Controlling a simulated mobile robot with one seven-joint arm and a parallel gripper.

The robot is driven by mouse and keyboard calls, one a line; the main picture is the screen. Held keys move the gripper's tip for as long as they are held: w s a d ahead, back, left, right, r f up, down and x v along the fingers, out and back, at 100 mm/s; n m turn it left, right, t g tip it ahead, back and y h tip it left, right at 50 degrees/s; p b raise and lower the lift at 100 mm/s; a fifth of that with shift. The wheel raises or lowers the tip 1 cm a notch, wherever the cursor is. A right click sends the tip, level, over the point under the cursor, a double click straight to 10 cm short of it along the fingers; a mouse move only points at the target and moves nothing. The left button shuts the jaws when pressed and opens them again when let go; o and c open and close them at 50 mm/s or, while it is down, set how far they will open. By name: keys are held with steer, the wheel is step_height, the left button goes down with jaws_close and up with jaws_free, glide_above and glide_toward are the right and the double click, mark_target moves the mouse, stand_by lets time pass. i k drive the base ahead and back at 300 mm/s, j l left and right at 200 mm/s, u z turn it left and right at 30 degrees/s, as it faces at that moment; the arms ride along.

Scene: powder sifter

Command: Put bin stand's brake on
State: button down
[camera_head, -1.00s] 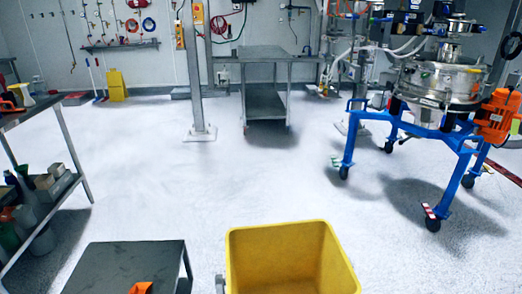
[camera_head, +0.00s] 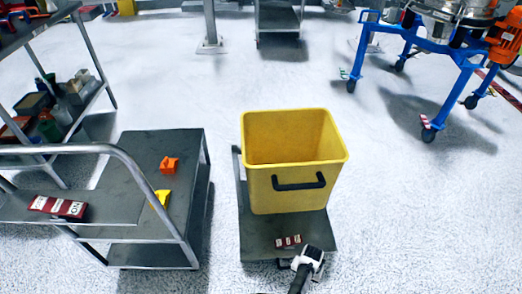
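The yellow bin (camera_head: 295,180) stands upright on the low dark bin stand (camera_head: 260,228), right of centre, with a black handle on its near side. A small red-and-white piece (camera_head: 288,241) lies at the stand's near edge; its lettering is too small to read. A white-and-black part, which looks like my gripper (camera_head: 309,262), is just right of and nearer than that piece, by the stand's near right corner. I cannot make out its fingers or whether it touches the stand. The stand's wheels are mostly hidden.
A grey cart (camera_head: 140,205) with a metal rail stands at left, carrying an orange item (camera_head: 169,165), a yellow item (camera_head: 160,198) and a red-and-white labelled block (camera_head: 57,207). The blue-framed sifter (camera_head: 430,45) stands at upper right. Floor right of the bin is clear.

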mark_target(289, 240)
steer(key=k, duration=0.85)
